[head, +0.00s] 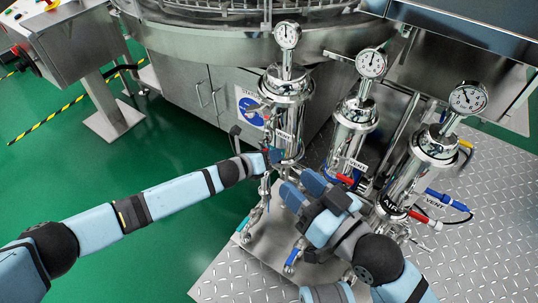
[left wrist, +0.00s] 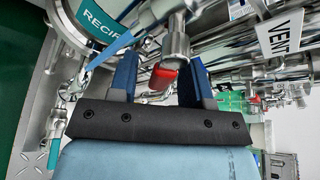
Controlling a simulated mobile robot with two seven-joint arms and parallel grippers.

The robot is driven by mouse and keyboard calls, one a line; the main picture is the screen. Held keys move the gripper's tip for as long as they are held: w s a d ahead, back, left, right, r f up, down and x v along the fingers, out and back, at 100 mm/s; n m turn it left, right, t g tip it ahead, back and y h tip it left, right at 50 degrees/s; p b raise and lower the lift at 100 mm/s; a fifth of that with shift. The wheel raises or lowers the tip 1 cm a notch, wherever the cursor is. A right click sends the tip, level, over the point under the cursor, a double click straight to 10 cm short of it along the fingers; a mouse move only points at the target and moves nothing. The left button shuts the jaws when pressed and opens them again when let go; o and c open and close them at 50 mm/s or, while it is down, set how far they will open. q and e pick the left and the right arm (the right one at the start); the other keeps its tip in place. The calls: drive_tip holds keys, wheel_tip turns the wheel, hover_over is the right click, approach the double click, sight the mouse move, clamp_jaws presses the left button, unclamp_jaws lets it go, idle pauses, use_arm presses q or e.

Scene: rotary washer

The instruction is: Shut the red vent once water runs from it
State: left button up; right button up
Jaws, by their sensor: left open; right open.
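A red valve handle (left wrist: 162,78) shows in the left wrist view between the two blue fingers of my left gripper (left wrist: 160,70), which is open. I cannot tell whether the fingers touch it. In the head view my left gripper (head: 271,157) is at the lower part of the left steel housing (head: 287,92), by its VENT label (head: 283,135), and largely hides the valve there. Another red handle (head: 345,178) sits by the middle housing's VENT label. My right gripper (head: 301,184) is open and empty, in front of the middle housing. I cannot make out running water.
Middle (head: 350,125) and right (head: 432,150) steel housings stand close by, each with a gauge. Blue handles (head: 446,200) and pipes crowd the area. A RECIRC label (left wrist: 100,22) and blue handle (left wrist: 112,48) are near my left fingers. Green floor (head: 180,140) is open at left.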

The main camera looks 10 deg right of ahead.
use_arm(q)
drive_tip(key=p+v, duration=0.4)
drive_tip(key=v, duration=0.9)
drive_tip(key=shift+s+a+r+p, duration=0.15)
drive_tip(key=shift+s+a+p, duration=0.15)
drive_tip(key=shift+p, duration=0.1)
use_arm(e)
drive_tip(key=r, duration=0.1)
drive_tip(key=d+r+t, duration=0.1)
drive_tip(key=r, duration=0.1)
drive_tip(key=shift+m+h, duration=0.3)
drive_tip(key=shift+h, duration=0.1)
